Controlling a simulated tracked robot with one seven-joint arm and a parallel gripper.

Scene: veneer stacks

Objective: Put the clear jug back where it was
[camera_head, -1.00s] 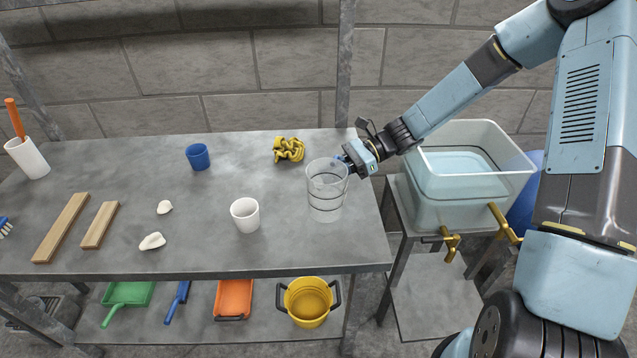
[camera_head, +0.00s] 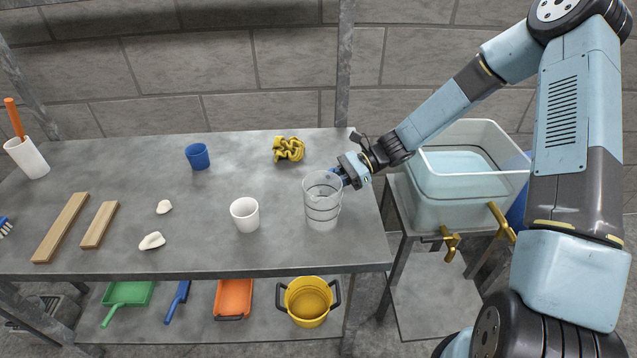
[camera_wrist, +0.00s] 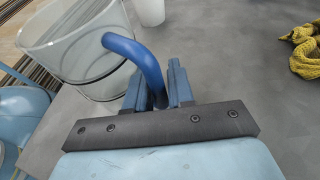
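The clear jug (camera_head: 322,208) is upright near the right end of the grey table, with dark rings around its wall. In the wrist view the jug (camera_wrist: 82,50) shows at the upper left, and its blue handle (camera_wrist: 140,55) runs down between my fingers. My gripper (camera_head: 341,174) is at the jug's upper right side, shut on the handle; it also shows in the wrist view (camera_wrist: 157,88). I cannot tell whether the jug's base touches the tabletop or hangs just above it.
A white cup (camera_head: 245,214) stands left of the jug. A yellow cloth (camera_head: 288,149) lies behind it and a blue cup (camera_head: 198,156) farther left. A clear water tank (camera_head: 470,205) with brass taps stands right of the table (camera_head: 190,245). Bare tabletop lies between these things.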

